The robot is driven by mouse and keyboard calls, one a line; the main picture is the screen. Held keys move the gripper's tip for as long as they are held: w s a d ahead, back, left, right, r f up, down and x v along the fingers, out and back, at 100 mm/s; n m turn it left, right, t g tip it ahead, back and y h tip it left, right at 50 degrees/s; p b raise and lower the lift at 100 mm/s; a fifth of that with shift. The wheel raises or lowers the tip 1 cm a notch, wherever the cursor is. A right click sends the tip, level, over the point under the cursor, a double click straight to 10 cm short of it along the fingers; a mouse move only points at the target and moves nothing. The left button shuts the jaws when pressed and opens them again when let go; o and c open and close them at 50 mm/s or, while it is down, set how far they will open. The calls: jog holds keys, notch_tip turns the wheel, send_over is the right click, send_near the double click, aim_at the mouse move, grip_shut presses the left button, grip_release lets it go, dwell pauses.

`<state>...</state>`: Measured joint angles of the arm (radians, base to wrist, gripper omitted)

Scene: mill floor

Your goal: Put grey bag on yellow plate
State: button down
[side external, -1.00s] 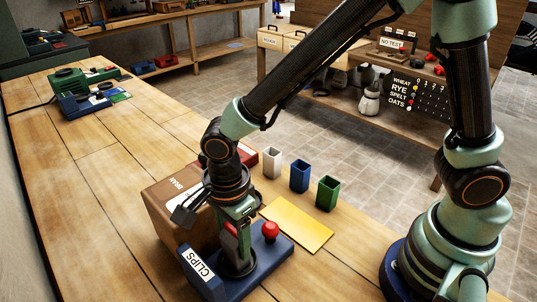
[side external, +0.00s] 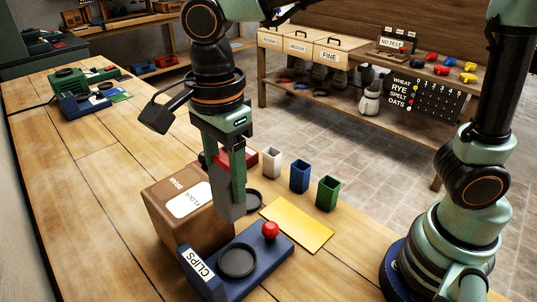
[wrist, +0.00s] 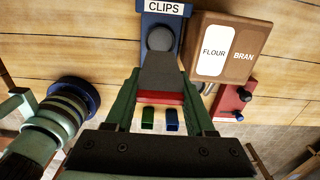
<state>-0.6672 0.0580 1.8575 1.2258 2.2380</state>
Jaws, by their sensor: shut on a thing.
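My gripper (side external: 236,182) is shut on the grey bag (side external: 224,197), which hangs upright from the fingers above the workbench. In the wrist view the grey bag (wrist: 165,72) shows between the fingertips of my gripper (wrist: 160,97). The yellow plate (side external: 297,226) is a flat rectangle lying on the bench, to the right of the bag in the side view. It is bare. I cannot make it out in the wrist view.
A blue CLIPS base (side external: 215,287) with a round dark pan (side external: 238,261) and red knob (side external: 271,230) stands in front. A brown BRAN/FLOUR box (side external: 165,207) is left of the bag. White (side external: 272,163), blue (side external: 300,176) and green (side external: 327,193) cups stand behind the plate.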

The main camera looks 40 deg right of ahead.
notch_tip(320, 180, up, 4)
jog(key=shift+r, duration=0.15)
jog(key=shift+w+d+r, duration=0.1)
jog(key=shift+d+r, duration=0.1)
jog(key=shift+r, duration=0.05)
jog(key=w+d+f, duration=0.1)
jog(key=w+d, duration=0.1)
jog(key=d, duration=0.7)
jog(key=w+d+f, duration=0.2)
jog(key=d, duration=0.6)
notch_tip(320, 180, down, 19)
jog(key=shift+f, duration=0.1)
jog(key=shift+f, duration=0.15)
jog(key=shift+c, duration=1.3)
grip_release()
